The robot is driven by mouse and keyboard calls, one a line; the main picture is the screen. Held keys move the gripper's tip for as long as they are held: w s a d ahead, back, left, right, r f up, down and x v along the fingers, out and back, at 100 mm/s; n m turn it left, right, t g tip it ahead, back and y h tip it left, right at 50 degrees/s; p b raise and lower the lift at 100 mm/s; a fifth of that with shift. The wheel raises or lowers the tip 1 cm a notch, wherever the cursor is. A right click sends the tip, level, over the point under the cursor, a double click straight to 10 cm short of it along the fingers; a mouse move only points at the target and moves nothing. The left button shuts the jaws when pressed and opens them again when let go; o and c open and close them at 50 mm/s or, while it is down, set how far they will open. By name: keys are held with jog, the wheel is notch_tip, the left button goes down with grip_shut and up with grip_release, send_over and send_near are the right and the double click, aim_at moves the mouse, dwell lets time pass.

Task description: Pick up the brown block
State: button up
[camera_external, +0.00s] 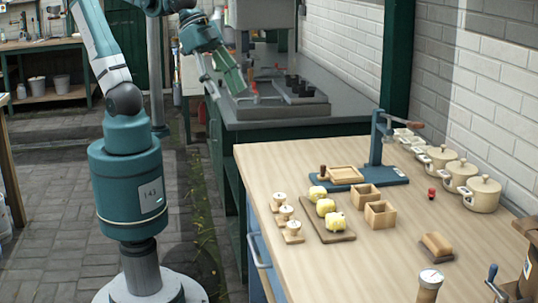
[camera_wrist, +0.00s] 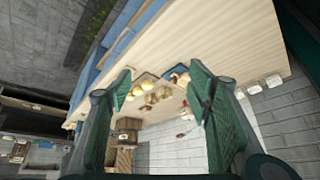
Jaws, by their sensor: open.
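A brown block (camera_external: 436,247), with a lighter tan upper part and a darker base, lies on the wooden worktable at the front right in the external view. Two square wooden boxes, one nearer (camera_external: 380,215) and one farther (camera_external: 365,196), stand farther left with open tops. My gripper (camera_external: 228,91) is open and empty, high up and left of the table, far from the block. In the wrist view, its two green fingers (camera_wrist: 162,70) are spread wide with the table beyond them. The block is too small to make out there.
Yellow lumps on a board (camera_external: 335,237), several small round wooden-handled pieces (camera_external: 285,212), a blue press stand (camera_external: 352,184) and cream lidded pots (camera_external: 484,193) share the worktable (camera_external: 340,275). A brick wall (camera_external: 500,110) closes the right side. Bare tabletop surrounds the block.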

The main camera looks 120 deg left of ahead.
jog(key=w+d+r+m+g+p, duration=0.15)
jog(key=w+r, duration=0.25)
jog(key=w, duration=0.6)
jog(key=w+d+r+m+p, duration=0.15)
jog(key=w+r, duration=0.25)
jog(key=w, duration=0.6)
jog(key=w+r+g+p, duration=0.15)
jog(key=w+r, duration=0.25)
jog(key=w, duration=0.6)
jog(key=m+g+p, duration=0.3)
jog(key=m+p, duration=0.2)
jog(key=p, duration=0.4)
send_over(438, 239)
notch_tip(438, 239, down, 25)
jog(key=shift+s, duration=0.1)
jog(key=shift+w+f, duration=0.2)
jog(key=shift+f, duration=0.4)
jog(key=shift+f, duration=1.3)
